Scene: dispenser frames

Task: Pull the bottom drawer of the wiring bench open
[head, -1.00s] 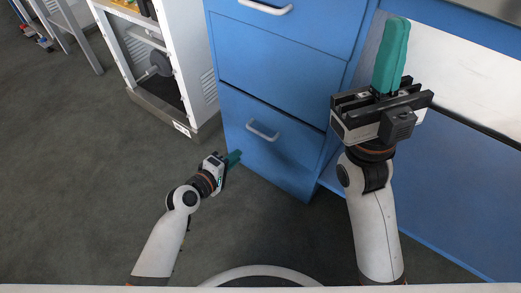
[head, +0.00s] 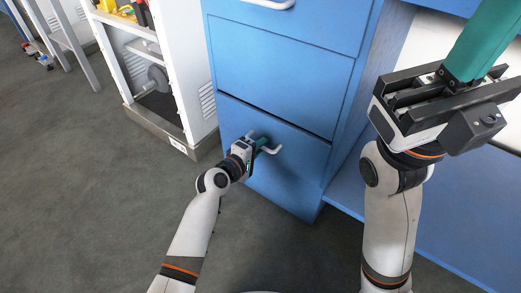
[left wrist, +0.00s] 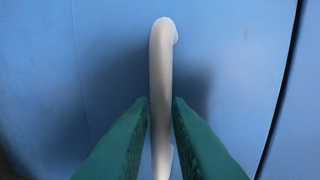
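The bottom drawer (head: 290,171) of the blue wiring bench has a pale bar handle (head: 274,150) and looks shut. My left gripper (head: 262,145) is at this handle. In the left wrist view the handle (left wrist: 161,70) runs upright between the two green fingers (left wrist: 160,112), which are closed in around it with their tips close against its sides. The firmness of contact is hard to see. My right gripper (head: 485,40) is raised at the upper right, its green fingers together, with nothing visible in them; their tips are cut off by the frame.
Another drawer (head: 280,75) sits above the bottom one, with a further handle (head: 268,3) at the top edge. A white cabinet (head: 187,70) stands left of the bench. The grey floor (head: 90,200) before the drawer is clear.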

